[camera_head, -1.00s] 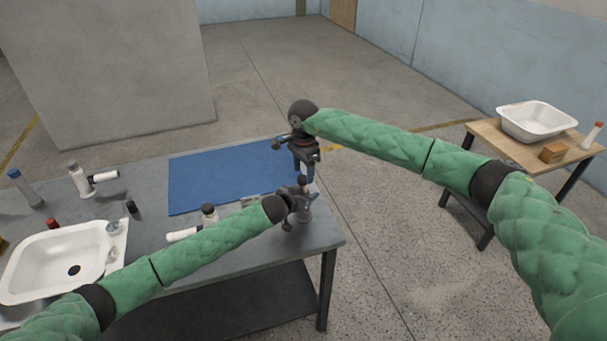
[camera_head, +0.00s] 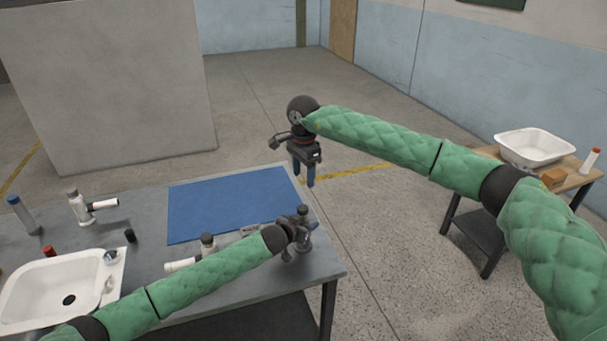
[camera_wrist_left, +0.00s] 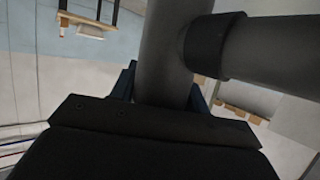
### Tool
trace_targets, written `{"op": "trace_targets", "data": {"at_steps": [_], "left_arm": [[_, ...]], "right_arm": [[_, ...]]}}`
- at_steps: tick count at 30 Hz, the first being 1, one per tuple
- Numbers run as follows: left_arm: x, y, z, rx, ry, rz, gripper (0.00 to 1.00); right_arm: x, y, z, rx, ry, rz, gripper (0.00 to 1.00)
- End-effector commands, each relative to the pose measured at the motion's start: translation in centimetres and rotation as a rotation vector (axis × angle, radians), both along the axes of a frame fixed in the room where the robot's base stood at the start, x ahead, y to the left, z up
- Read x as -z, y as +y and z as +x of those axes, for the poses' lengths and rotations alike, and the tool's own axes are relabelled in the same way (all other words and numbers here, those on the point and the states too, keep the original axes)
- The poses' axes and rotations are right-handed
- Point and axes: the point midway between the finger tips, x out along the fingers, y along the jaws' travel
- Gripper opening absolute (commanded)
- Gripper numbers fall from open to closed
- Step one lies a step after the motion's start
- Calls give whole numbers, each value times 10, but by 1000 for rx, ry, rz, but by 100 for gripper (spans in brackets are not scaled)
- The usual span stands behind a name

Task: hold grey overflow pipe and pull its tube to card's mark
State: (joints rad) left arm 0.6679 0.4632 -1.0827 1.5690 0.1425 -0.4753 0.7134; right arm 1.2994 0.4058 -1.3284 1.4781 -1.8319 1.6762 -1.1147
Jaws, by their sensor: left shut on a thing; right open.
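My left gripper (camera_head: 298,232) is shut on the grey overflow pipe (camera_wrist_left: 168,45) near the table's right end. In the left wrist view the pipe runs up between my fingers, and a side tube (camera_wrist_left: 275,50) leaves it to the right through a dark collar (camera_wrist_left: 212,45). In the head view the gripper hides much of the pipe; its grey base (camera_head: 297,254) shows. My right gripper (camera_head: 304,178) is open and empty, fingers down, above and beyond the pipe and apart from it. A small light flat piece (camera_head: 250,229), perhaps the card, lies left of the pipe; no mark is readable.
A blue mat (camera_head: 225,203) covers the table's back middle. A white basin (camera_head: 40,290), bottles and white-tubed fittings (camera_head: 80,206) stand at left. Another white fitting (camera_head: 207,243) is behind my left arm. A side table at right holds a white tub (camera_head: 535,148).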

Motion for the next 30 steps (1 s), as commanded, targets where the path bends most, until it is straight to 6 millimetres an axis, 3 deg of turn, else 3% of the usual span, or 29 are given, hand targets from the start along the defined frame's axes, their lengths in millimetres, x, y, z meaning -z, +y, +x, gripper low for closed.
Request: {"op": "trace_targets", "data": {"at_steps": [2,3,6,19,30], "left_arm": [[0,0,0,0,0,0,20],[0,0,0,0,0,0,52],[0,0,0,0,0,0,72],[-2,6,-7,0,1,-1,72],[-27,40,-57,0,1,-1,72]], "right_arm": [[0,0,0,0,0,0,56],[0,0,0,0,0,0,56],[0,0,0,0,0,0,56],[0,0,0,0,0,0,56],[0,0,0,0,0,0,56]]}}
